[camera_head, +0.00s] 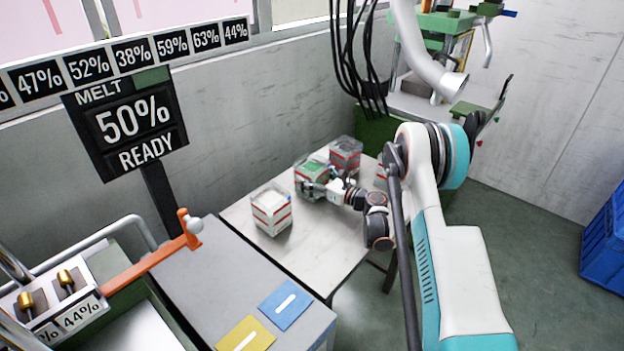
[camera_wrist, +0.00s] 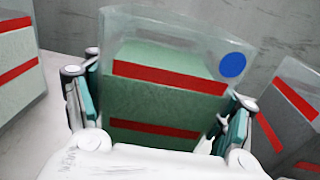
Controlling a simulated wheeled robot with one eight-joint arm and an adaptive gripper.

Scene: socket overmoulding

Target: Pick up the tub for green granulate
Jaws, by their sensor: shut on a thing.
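The tub of green granulate (camera_head: 312,170) is a clear box with red bands, in the middle of the row on the white table (camera_head: 300,258). In the wrist view the green tub (camera_wrist: 160,107) fills the middle, slightly tilted in the picture, with a blue dot on its upper right. My gripper (camera_head: 316,187) is at its near side. In the wrist view the fingers of my gripper (camera_wrist: 158,118) are on both sides of the tub, shut on it. I cannot tell whether its base touches the table.
A tub with white contents (camera_head: 271,210) stands to the left, and a greyish tub (camera_head: 346,153) behind to the right. Another tub (camera_head: 381,176) is partly hidden by my arm. A grey bench (camera_head: 215,270) with blue and yellow plates is at the front left. Black cables hang above.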

